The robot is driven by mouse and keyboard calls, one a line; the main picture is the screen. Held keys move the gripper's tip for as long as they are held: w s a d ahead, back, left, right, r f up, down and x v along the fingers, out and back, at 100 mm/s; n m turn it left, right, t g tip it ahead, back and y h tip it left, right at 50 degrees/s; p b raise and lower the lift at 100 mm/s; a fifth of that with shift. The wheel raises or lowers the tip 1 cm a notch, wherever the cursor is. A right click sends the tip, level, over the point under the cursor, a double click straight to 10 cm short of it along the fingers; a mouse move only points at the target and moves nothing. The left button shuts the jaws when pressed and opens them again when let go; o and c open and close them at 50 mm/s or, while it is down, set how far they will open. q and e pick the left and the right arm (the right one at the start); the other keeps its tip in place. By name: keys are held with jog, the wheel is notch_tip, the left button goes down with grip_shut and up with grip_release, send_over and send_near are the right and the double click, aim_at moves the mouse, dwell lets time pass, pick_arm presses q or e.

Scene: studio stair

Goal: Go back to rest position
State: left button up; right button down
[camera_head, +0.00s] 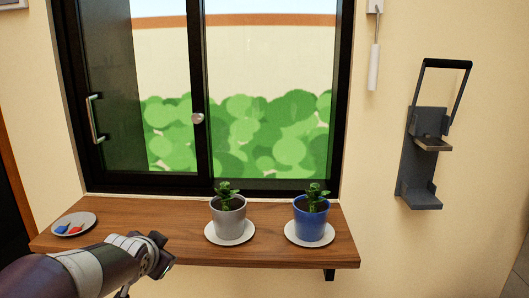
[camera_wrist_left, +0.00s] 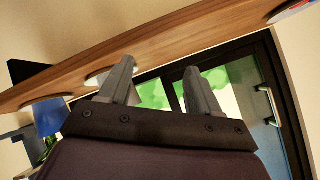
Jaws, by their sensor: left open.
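My left arm comes in from the lower left in the head view, and its gripper (camera_head: 152,262) is in front of the wooden shelf's front edge. In the left wrist view the two grey fingers of the left gripper (camera_wrist_left: 158,72) stand apart with nothing between them. The gripper is open and empty. It is left of the grey pot (camera_head: 228,217) and apart from it. My right gripper is in neither view.
A wooden shelf (camera_head: 180,222) runs under a black-framed window (camera_head: 198,60). A blue pot (camera_head: 313,220) and the grey pot stand on white saucers. A small plate (camera_head: 87,217) holds red and blue pieces. A grey bracket (camera_head: 420,165) hangs on the right wall.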

pick_arm(q)
jog(key=s+d+f+n+g+h, duration=0.1)
jog(key=s+d+f+n+g, duration=0.2)
jog(key=s+f, duration=0.6)
jog(key=s+d+f+n+g, duration=0.1)
jog(key=s+f+n+g, duration=0.3)
jog(key=s+f, duration=0.55)
jog(key=s+r+m+g+p, duration=0.1)
jog(key=s+r+p, duration=0.3)
jog(key=r+p, duration=1.3)
jog(key=shift+s+d+r+g, duration=0.2)
jog(key=shift+d+g, duration=0.2)
jog(key=shift+g, duration=0.2)
